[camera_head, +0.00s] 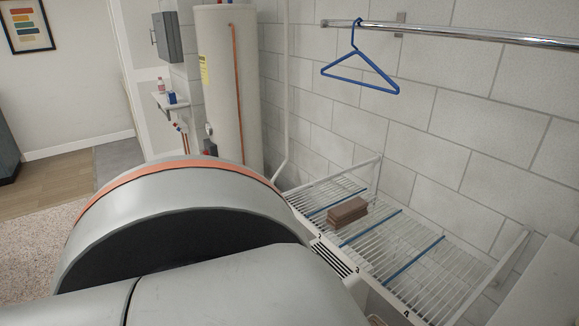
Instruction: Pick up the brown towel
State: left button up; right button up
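The brown towel (347,212) is a small folded block. It lies on the white wire drying rack (445,262), towards its far left part, beside a blue bar. Its top and near side show clearly. A large grey link of my own arm with an orange band fills the lower left and covers the rack's near left surroundings. Neither of my grippers shows in this view, so their place relative to the towel cannot be told.
A blue hanger (360,74) hangs from a chrome rail (470,36) above the rack. A white block wall (460,120) stands behind it. A water heater (228,90) and a small shelf (170,101) stand at the back. Open floor (50,190) lies left.

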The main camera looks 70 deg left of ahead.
aim_at(341, 215)
jog(key=u, duration=1.75)
jog(key=i+j+z, duration=0.1)
jog(key=z, duration=0.35)
jog(key=i+j+z, duration=0.1)
jog(key=j+z, duration=0.35)
jog(key=i+j+z, duration=0.2)
jog(key=j, duration=0.2)
jog(key=j+z, duration=0.15)
jog(key=j, duration=0.25)
